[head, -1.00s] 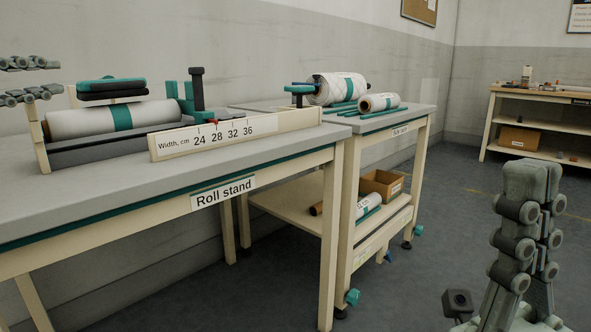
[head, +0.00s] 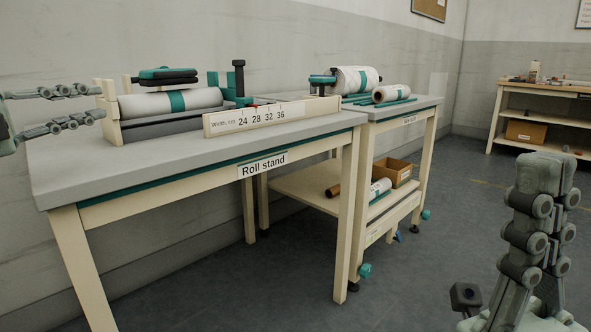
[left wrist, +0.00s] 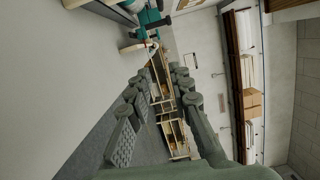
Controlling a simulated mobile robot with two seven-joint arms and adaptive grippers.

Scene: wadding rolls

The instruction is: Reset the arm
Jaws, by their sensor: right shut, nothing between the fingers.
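My left gripper (head: 98,101) reaches in from the left edge of the head view. Its two fingers are spread apart with nothing between them, in front of the left end of the roll stand. The left wrist view also shows the open fingers (left wrist: 158,80), with the gap empty. My right gripper (head: 546,168) stands upright at the lower right, shut and empty, over open floor and clear of the tables. The rest of my right arm is mostly out of view.
The table labelled Roll stand (head: 150,160) carries a white roll (head: 150,104) with a teal band and a width scale (head: 262,118). A second table (head: 425,101) behind it holds more rolls. A workbench (head: 545,88) stands far right. Floor between is free.

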